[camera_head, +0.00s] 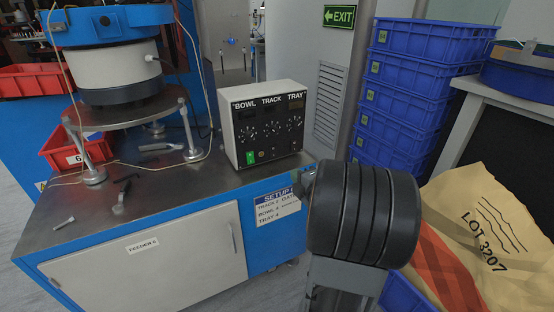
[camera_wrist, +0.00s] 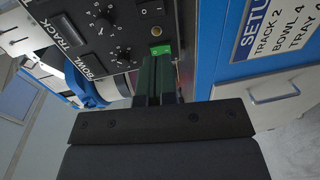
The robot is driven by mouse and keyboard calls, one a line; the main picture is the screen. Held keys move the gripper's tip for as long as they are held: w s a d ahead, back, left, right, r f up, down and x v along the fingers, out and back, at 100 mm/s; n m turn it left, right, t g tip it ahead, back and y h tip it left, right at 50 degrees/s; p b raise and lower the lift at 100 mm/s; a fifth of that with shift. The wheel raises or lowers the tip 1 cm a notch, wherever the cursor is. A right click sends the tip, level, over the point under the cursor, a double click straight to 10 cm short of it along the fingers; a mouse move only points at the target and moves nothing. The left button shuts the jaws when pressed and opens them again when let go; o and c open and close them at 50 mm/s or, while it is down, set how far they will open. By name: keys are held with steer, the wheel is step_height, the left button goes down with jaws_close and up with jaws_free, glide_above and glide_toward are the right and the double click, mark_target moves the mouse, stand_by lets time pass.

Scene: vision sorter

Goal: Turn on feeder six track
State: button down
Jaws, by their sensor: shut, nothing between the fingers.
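A control box (camera_head: 265,124) labelled BOWL, TRACK and TRAY stands on the feeder's steel bench. It has one dial under each label, with dark windows above them. A green switch (camera_head: 250,157) sits at its lower left. In the wrist view, the green switch (camera_wrist: 160,50) is right at the tips of my shut, empty gripper (camera_wrist: 156,62); I cannot tell whether they touch. The track dial (camera_wrist: 105,25) and bowl dial (camera_wrist: 122,56) show beside it. A setup card (camera_head: 277,207) on the bench front reads TRACK 2, BOWL 4, TRAY 4 in the wrist view. My fingers are hidden in the head view.
A bowl feeder (camera_head: 115,60) stands on a round plate left of the box. A red bin (camera_head: 75,150) marked 6 and loose tools lie near it. Stacked blue crates (camera_head: 410,90) and a lot sack (camera_head: 490,225) are at the right.

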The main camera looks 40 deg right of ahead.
mark_target(274, 156)
steer(key=w, duration=0.4)
steer(key=w+d+f+b, duration=0.1)
steer(key=w, duration=0.4)
steer(key=w+b, duration=0.1)
steer(key=w, duration=0.3)
steer(key=shift+w+d+f, duration=0.2)
steer(key=shift+d+f, duration=0.15)
steer(key=shift+d, duration=0.05)
steer(key=shift+f+b, duration=0.1)
steer(key=shift+b, duration=0.4)
steer(key=shift+w+f+b, duration=0.2)
steer(key=shift+f+b, duration=0.1)
steer(key=shift+b, duration=0.7)
steer(key=shift+r+p, duration=0.35)
steer(key=shift+p, duration=0.1)
steer(key=shift+s+f, duration=0.15)
steer(key=shift+s, duration=0.1)
steer(key=s+a+f, duration=0.1)
steer(key=s, duration=1.2)
steer(key=shift+s+a+f, duration=0.2)
steer(key=shift+a, duration=0.2)
